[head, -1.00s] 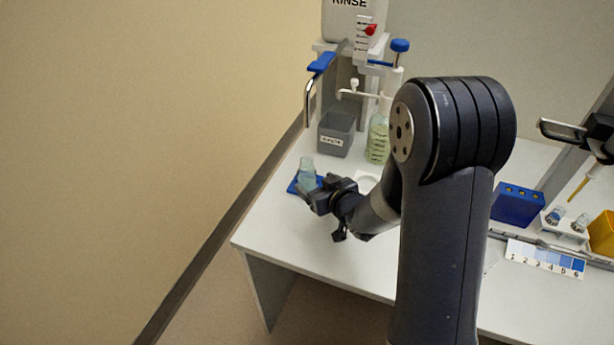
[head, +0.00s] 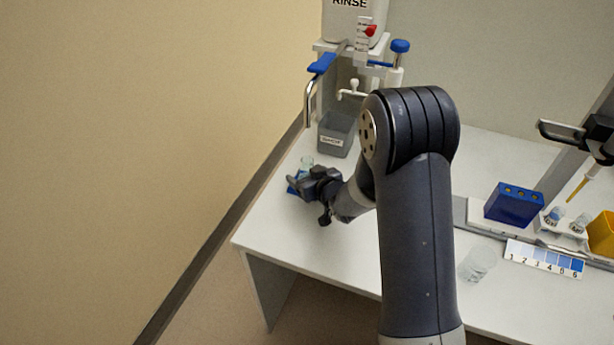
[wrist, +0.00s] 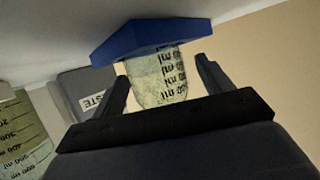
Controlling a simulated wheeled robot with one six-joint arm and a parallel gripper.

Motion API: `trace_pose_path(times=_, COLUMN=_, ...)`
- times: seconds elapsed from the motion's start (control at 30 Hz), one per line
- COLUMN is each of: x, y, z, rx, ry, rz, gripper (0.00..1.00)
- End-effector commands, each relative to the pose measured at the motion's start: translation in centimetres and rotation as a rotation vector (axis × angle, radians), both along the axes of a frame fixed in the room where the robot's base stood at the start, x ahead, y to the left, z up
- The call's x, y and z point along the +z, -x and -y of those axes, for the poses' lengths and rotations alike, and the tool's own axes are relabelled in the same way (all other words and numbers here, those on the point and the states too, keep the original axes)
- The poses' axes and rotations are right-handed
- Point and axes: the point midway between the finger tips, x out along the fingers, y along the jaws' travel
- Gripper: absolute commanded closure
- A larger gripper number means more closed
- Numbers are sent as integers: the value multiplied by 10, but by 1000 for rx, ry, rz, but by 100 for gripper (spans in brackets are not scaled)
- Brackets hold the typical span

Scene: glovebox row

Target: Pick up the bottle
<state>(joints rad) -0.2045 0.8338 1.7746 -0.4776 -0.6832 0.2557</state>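The fingers are apart, with a narrow gap visible on the right side of the bottle; contact on the left is unclear. In the head view my gripper (head: 308,183) covers the bottle's lower part.
A grey waste bin (head: 335,137) stands behind the bottle, below the rinse container (head: 350,18). A larger graduated vessel (wrist: 20,140) is at the left in the wrist view. A blue block (head: 514,204) and clear glassware (head: 478,264) stand to the right. The front-left bench is clear.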

Motion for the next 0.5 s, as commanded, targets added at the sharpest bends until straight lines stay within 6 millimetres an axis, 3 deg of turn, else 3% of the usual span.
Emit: trace_pose_path(times=0.5, x=0, y=0, z=0, rx=0, ry=0, rz=0, gripper=69)
